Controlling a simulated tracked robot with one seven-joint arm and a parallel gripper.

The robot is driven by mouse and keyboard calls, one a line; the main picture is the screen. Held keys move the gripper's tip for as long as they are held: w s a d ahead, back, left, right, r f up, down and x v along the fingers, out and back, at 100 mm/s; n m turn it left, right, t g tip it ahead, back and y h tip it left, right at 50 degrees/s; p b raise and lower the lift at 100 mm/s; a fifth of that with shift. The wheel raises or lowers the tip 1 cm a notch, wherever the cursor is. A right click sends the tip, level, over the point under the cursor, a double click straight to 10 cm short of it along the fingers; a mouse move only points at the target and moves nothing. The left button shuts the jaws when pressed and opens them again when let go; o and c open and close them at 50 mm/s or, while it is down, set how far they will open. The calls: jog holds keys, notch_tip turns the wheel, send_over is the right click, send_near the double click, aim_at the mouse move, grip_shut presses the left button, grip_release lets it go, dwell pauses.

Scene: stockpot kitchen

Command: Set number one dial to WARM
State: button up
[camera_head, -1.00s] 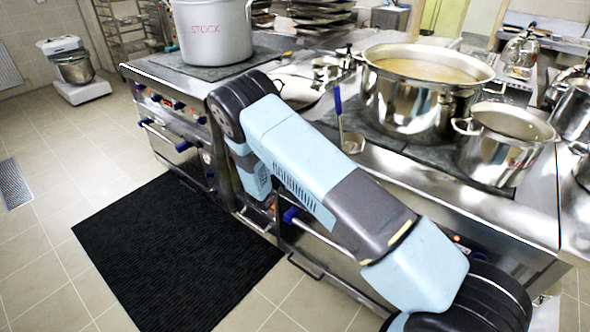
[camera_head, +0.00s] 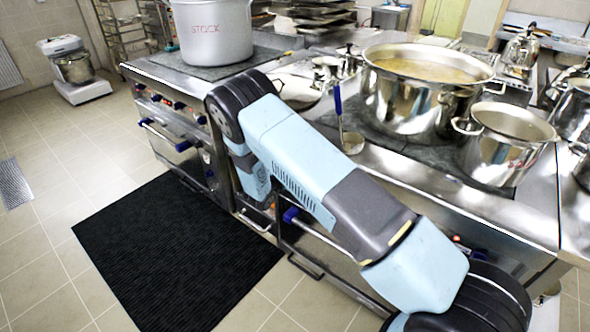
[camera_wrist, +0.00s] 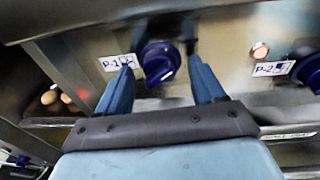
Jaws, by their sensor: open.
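The number one dial (camera_wrist: 160,62) is a dark blue knob on the steel stove panel in the wrist view. A label reading P-1 (camera_wrist: 118,62) is just left of it. My gripper (camera_wrist: 160,72) is open, with one blue finger on each side of the dial. I cannot tell whether the fingers touch it. No WARM marking is readable. The head view shows my arm over the stove front, and my gripper is hidden there.
A second dial (camera_wrist: 308,68) with a P-2 label (camera_wrist: 273,68) and a red lamp (camera_wrist: 259,51) are to the right. A large pot (camera_head: 420,95) and a smaller pot (camera_head: 505,145) stand on the stove. A black mat (camera_head: 180,250) lies on the open floor.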

jog(key=v, duration=1.3)
jog(key=shift+s+a+f, duration=0.1)
jog(key=shift+s+a, duration=0.05)
